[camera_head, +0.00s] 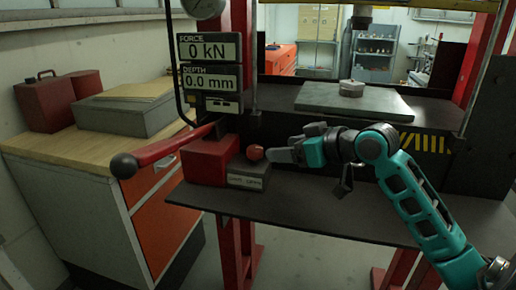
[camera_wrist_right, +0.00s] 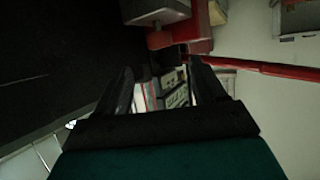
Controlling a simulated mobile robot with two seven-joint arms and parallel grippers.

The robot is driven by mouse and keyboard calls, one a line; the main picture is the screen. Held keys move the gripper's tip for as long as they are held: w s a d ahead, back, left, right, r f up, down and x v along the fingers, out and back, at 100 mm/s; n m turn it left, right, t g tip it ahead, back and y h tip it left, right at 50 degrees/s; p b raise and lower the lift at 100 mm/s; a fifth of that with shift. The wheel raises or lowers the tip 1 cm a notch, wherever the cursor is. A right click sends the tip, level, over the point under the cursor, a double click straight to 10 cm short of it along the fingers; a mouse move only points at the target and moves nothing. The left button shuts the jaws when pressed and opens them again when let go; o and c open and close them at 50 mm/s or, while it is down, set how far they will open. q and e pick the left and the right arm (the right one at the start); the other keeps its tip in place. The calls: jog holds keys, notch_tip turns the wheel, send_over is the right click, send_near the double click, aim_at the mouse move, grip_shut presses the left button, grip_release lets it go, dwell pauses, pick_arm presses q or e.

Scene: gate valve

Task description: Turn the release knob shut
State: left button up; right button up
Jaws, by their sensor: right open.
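The release knob (camera_head: 255,152) is a small red ball on the grey block (camera_head: 247,174) at the front right of the red pump body (camera_head: 209,160). My right gripper (camera_head: 275,155) points left in the head view, its tips close to the right side of the knob. I cannot tell if they touch it. In the right wrist view the two dark fingers (camera_wrist_right: 160,75) stand apart with a gap between them. The grey block (camera_wrist_right: 155,10) and the red pump body (camera_wrist_right: 190,35) show above them there; I cannot make out the knob. My left gripper is not in view.
A long red pump lever (camera_head: 160,151) with a dark ball end reaches left from the pump. The display panel (camera_head: 209,65) above reads 0 kN and 0.0 mm. The dark shelf (camera_head: 290,205) is clear in front. A wooden-topped cabinet (camera_head: 70,150) stands at the left.

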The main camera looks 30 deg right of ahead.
aim_at(260, 150)
jog(key=x, duration=0.8)
jog(key=shift+w+a+f, duration=0.15)
jog(key=shift+w+a, duration=0.05)
jog(key=shift+w, duration=0.15)
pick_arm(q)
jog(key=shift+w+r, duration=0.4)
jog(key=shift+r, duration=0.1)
pick_arm(e)
jog(key=shift+w+f, duration=0.15)
jog(key=shift+w, duration=0.1)
jog(key=shift+c, duration=0.2)
jog(key=c, duration=1)
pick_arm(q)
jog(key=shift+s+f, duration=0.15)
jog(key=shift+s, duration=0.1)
